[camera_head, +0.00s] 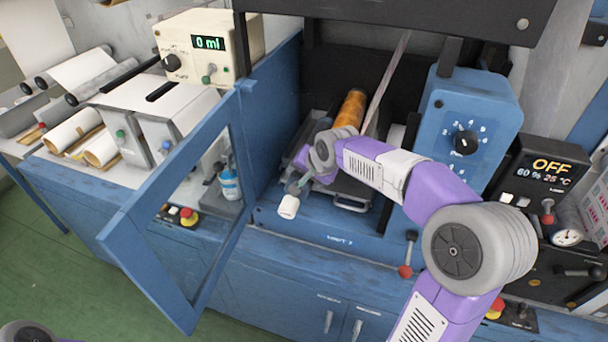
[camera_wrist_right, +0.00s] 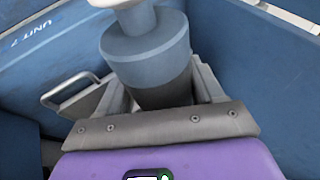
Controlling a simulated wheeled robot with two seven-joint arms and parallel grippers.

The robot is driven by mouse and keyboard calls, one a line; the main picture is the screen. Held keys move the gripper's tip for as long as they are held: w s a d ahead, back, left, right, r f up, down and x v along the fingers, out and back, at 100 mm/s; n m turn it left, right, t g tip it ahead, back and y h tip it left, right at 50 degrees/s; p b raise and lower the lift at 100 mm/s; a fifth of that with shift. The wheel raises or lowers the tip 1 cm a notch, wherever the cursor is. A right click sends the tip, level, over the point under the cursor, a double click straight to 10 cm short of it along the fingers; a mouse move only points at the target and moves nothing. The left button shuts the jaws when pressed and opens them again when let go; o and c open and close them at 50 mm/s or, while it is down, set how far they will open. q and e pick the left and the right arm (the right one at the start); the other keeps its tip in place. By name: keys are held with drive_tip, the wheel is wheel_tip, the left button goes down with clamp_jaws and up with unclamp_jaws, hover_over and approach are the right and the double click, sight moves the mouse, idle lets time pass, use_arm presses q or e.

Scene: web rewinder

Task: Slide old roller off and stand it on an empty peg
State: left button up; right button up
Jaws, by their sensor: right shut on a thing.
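My right arm reaches into the blue machine bay, and my right gripper (camera_head: 304,180) is low at the bay's front. It is shut on a blue-grey roller (camera_wrist_right: 145,55) with a dark lower section and a pale end. In the head view the roller's white end (camera_head: 289,207) sticks out toward the front left, below the gripper. The rest of the roller is mostly hidden by the gripper and wrist. An orange roll (camera_head: 350,108) lies further back in the bay. I cannot make out an empty peg. My left gripper is out of view.
An open blue framed door (camera_head: 185,215) stands left of the bay. A blue dial box (camera_head: 468,125) bounds the right side. A metal handle (camera_wrist_right: 68,92) is beside the roller. A blue bottle (camera_head: 229,183) stands behind the door. Several rolls lie at far left.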

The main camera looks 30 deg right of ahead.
sight(283, 216)
drive_tip(key=shift+r, duration=0.15)
drive_tip(key=shift+s+a+b, duration=0.95)
drive_tip(key=shift+s+a, duration=0.4)
drive_tip(key=shift+a, duration=0.25)
drive_tip(key=shift+s+a+b, duration=0.95)
drive_tip(key=shift+s+a, duration=0.4)
drive_tip(key=shift+a, duration=0.2)
drive_tip(key=shift+s+a+b, duration=0.5)
drive_tip(key=shift+s+a, duration=0.4)
drive_tip(key=shift+a, duration=0.15)
drive_tip(key=shift+s+a+b, duration=0.5)
drive_tip(key=shift+s+a, duration=0.35)
drive_tip(key=shift+a, duration=0.2)
drive_tip(key=shift+s+a, duration=0.1)
drive_tip(key=s+a+r+b, duration=0.1)
drive_tip(key=s+a+r, duration=0.1)
drive_tip(key=s+a, duration=0.4)
drive_tip(key=shift+s+a, duration=0.3)
drive_tip(key=shift+a, duration=0.5)
